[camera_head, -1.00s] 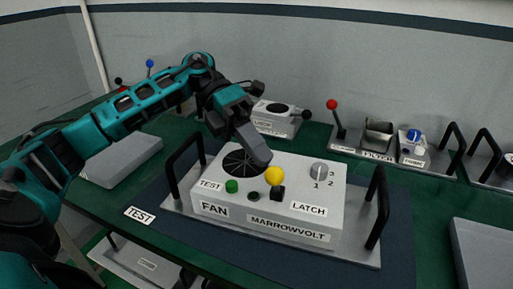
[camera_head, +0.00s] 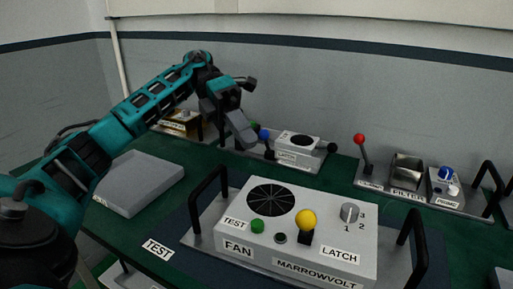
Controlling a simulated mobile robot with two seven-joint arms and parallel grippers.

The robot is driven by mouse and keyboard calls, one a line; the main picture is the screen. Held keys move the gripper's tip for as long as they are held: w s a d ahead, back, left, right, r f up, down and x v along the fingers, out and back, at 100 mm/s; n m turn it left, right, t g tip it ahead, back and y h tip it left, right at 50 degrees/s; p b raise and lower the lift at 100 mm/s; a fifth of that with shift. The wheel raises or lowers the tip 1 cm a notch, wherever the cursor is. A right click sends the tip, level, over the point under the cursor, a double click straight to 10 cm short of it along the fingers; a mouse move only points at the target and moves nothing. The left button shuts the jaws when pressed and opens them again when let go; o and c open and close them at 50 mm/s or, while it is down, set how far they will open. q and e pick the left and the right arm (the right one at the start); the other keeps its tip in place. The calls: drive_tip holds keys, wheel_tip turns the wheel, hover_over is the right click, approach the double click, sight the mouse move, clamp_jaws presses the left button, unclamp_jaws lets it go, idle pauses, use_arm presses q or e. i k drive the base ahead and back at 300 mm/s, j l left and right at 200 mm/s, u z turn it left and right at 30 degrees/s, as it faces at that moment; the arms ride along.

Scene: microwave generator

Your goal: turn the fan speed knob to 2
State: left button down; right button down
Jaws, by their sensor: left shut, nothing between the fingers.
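The fan speed knob (camera_head: 349,212) is a small grey cylinder on the top right of the white fan box (camera_head: 325,262). The numbers 1, 2 and 3 are printed around its right side. I cannot tell which number it points to. The box also carries a round black fan grille (camera_head: 270,200), a green button (camera_head: 257,226), a dark round button (camera_head: 280,238) and a yellow-topped lever (camera_head: 306,221). My left gripper (camera_head: 250,143) is shut and empty, in the air beyond and left of the box, apart from the knob. My right gripper is not in view.
Black handles (camera_head: 209,187) stand at both ends of the fan unit. Behind it are a white latch box (camera_head: 297,145), a red-topped lever (camera_head: 360,140) and a filter unit (camera_head: 406,172).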

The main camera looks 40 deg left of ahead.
sight(349, 213)
drive_tip(key=k+l, duration=0.2)
drive_tip(key=k, duration=0.3)
drive_tip(key=k+l, duration=0.15)
drive_tip(key=k, duration=0.35)
